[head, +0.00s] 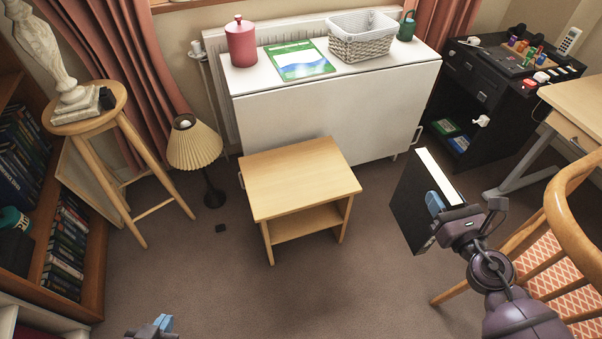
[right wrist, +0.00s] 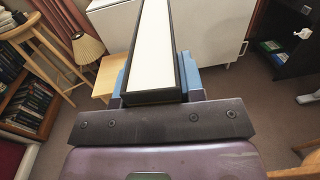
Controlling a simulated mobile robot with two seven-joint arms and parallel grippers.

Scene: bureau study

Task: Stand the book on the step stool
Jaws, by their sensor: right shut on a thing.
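The book (head: 412,200) has a black cover and white page edges. My right gripper (head: 437,203) is shut on it and holds it upright in the air, to the right of the step stool. In the right wrist view the book (right wrist: 153,50) stands between the blue fingers of my right gripper (right wrist: 155,85). The step stool (head: 300,177) is light wood with a flat, bare top and a lower shelf. It stands on the carpet in front of the white cabinet. The stool (right wrist: 106,78) is partly hidden in the right wrist view. My left gripper (head: 160,324) shows only slightly at the bottom edge; its jaws are unclear.
A white cabinet (head: 320,115) stands behind the stool, with a red canister (head: 241,44) and a basket (head: 362,38) on top. A lamp (head: 194,147) stands to the stool's left. A wooden chair (head: 570,215) is close to my right arm. The carpet in front is clear.

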